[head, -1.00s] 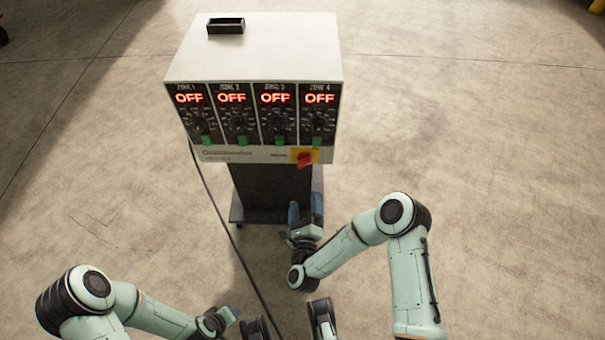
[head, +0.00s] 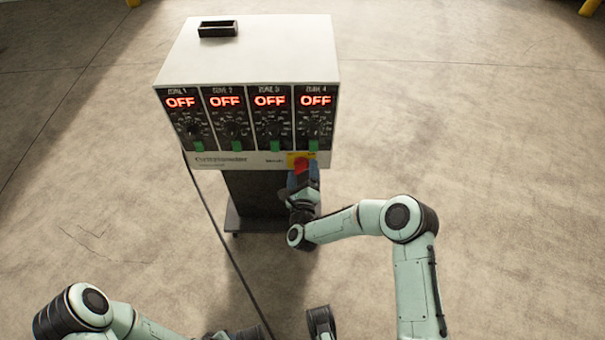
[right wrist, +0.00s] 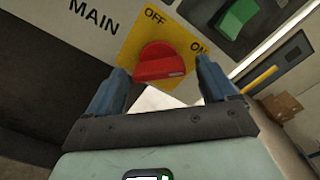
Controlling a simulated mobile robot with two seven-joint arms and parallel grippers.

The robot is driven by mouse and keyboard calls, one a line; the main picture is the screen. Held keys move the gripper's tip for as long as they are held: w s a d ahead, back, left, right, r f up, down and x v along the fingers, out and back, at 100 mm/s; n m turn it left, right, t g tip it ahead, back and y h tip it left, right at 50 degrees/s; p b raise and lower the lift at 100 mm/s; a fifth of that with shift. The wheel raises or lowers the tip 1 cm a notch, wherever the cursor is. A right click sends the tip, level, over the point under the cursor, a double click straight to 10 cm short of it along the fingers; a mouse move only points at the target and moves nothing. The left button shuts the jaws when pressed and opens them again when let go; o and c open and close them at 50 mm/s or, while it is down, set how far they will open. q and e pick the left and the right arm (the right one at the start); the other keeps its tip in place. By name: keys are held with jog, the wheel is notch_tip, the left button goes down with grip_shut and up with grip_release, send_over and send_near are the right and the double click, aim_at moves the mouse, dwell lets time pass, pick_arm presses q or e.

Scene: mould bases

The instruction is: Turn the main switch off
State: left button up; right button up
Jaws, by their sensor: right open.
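The main switch is a red knob (right wrist: 160,62) on a yellow plate (right wrist: 190,88) marked OFF and ON, beside the word MAIN. In the head view the red knob (head: 301,166) is at the lower right of the controller's front, partly hidden by my right gripper (head: 303,180). In the right wrist view my right gripper (right wrist: 162,70) is open, its two blue fingers on either side of the knob with gaps showing. I cannot tell whether the tips overlap the knob in depth.
The white controller cabinet (head: 255,55) has several zone panels, each reading OFF, with green switches (head: 313,145) just above the main switch. A small dark tray (head: 218,29) lies on top. A black cable (head: 222,240) runs down to the floor.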

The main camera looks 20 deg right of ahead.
jog(key=c, duration=1.1)
jog(key=shift+o, duration=0.2)
pick_arm(q)
jog(key=shift+w+r, duration=0.1)
jog(key=shift+w, duration=0.05)
pick_arm(e)
jog(key=shift+n, duration=0.3)
jog(key=n, duration=0.5)
jog(key=n+p, duration=0.1)
jog(key=n, duration=0.4)
jog(key=n+p, duration=0.1)
jog(key=n, duration=0.5)
jog(key=shift+d+r, duration=0.1)
jog(key=shift+r, duration=0.2)
pick_arm(q)
jog(key=shift+t, duration=0.7)
jog(key=w+r, duration=0.3)
jog(key=shift+w+d+r, duration=0.35)
jog(key=shift+w+r, duration=0.05)
pick_arm(e)
jog(key=shift+n, duration=0.5)
